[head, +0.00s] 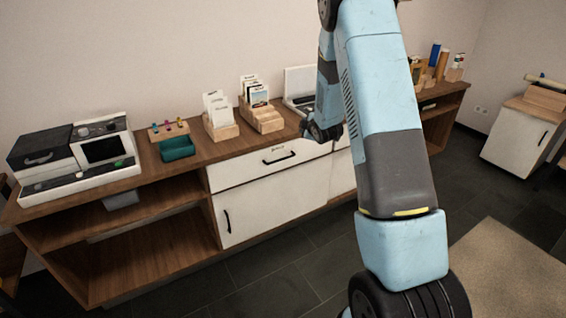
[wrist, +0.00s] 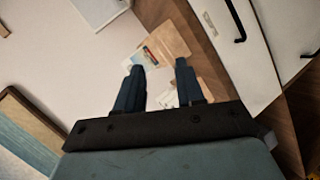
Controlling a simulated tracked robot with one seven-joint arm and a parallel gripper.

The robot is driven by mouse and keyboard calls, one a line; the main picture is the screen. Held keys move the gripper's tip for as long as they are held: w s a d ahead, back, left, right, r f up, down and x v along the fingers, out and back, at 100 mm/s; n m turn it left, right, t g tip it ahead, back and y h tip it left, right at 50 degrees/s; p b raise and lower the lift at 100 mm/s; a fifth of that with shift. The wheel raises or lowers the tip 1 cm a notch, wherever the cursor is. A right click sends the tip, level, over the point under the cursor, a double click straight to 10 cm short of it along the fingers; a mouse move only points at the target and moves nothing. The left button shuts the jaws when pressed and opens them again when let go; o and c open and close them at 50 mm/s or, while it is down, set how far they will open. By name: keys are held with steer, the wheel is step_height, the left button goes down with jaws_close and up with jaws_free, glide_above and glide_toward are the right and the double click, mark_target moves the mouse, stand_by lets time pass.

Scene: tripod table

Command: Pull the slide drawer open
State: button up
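A white drawer front (head: 235,170) with a black bar handle (head: 279,157) and a small label sits under the sideboard top in the head view. It looks shut. A second white front right of it is mostly hidden behind my arm. My gripper (head: 322,131) is near the sideboard's front edge, to the right of the handle in the picture; its fingers are hard to make out there. In the wrist view my gripper (wrist: 160,70) has its two dark fingers apart with nothing held. There the drawer front (wrist: 222,45) and its handle (wrist: 236,20) show at upper right, away from the fingers.
A white cabinet door (head: 280,203) with its own black handle is below the drawer. On the sideboard top (head: 185,178) stand a black-and-white machine (head: 75,155), a teal tray (head: 177,149) and wooden card holders (head: 221,128). Dark floor in front is clear.

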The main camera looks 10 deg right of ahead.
step_height(320, 180, down, 22)
steer(key=a+n+t+y, duration=0.2)
steer(key=n+y, duration=0.2)
steer(key=n, duration=0.3)
steer(key=x, duration=1.4)
steer(key=shift+a, duration=0.1)
steer(key=shift+c, duration=0.3)
jaws_close()
